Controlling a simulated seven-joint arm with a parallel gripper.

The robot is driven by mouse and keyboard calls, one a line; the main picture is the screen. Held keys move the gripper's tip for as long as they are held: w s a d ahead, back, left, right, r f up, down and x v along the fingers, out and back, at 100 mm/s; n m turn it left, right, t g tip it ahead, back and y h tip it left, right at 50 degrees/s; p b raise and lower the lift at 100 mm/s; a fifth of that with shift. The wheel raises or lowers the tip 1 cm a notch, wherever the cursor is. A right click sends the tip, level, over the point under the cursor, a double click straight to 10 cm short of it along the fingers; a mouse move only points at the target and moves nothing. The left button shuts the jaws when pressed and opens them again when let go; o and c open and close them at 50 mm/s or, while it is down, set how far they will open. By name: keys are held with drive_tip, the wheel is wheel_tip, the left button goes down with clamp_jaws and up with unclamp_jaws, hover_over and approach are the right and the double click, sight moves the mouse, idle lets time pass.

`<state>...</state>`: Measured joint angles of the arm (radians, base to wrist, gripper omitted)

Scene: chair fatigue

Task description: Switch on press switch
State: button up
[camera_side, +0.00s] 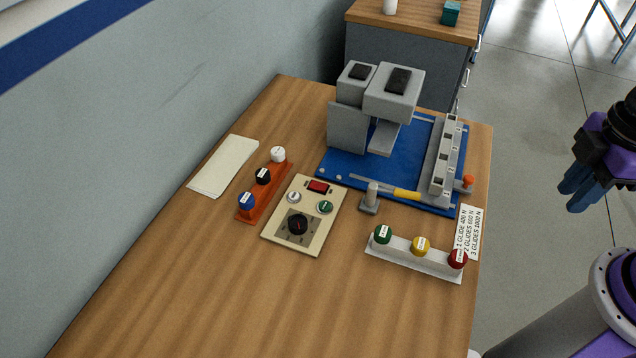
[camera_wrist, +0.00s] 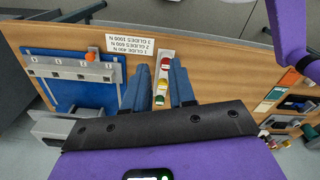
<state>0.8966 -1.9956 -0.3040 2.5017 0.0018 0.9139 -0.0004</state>
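A beige control panel (camera_side: 277,240) lies on the wooden table, with a red rocker switch (camera_side: 317,187), a white button (camera_side: 294,197), a green button (camera_side: 325,207) and a black dial (camera_side: 298,224). No label marks any one of these as the press switch. The grey press machine (camera_side: 378,105) stands behind on a blue base (camera_side: 405,165). My gripper (camera_side: 575,198) is at the right, off the table edge and apart from everything. In the wrist view its blue fingers (camera_wrist: 159,82) are spread with nothing held between them.
An orange strip (camera_side: 272,185) holds blue, black and white knobs left of the panel. A white strip (camera_side: 400,262) holds green, yellow and red knobs at the right. A printed label (camera_side: 468,233) and blank paper (camera_side: 224,166) lie flat. The table's front (camera_side: 210,310) is clear.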

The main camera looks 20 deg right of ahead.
drive_tip(key=shift+w+a, duration=0.2)
clamp_jaws()
drive_tip(key=w+a+n+h, duration=0.1)
drive_tip(key=w+a+n, duration=0.6)
drive_tip(key=w+a, duration=1.15)
drive_tip(key=w+a+f+n, duration=0.3)
drive_tip(key=w+a+f, duration=0.1)
drive_tip(key=w, duration=0.4)
drive_tip(key=w+a+f+n+g, duration=0.1)
drive_tip(key=w+a+f+n, duration=0.3)
drive_tip(key=w, duration=0.4)
drive_tip(key=shift+w+f, duration=0.15)
drive_tip(key=shift+w, duration=0.05)
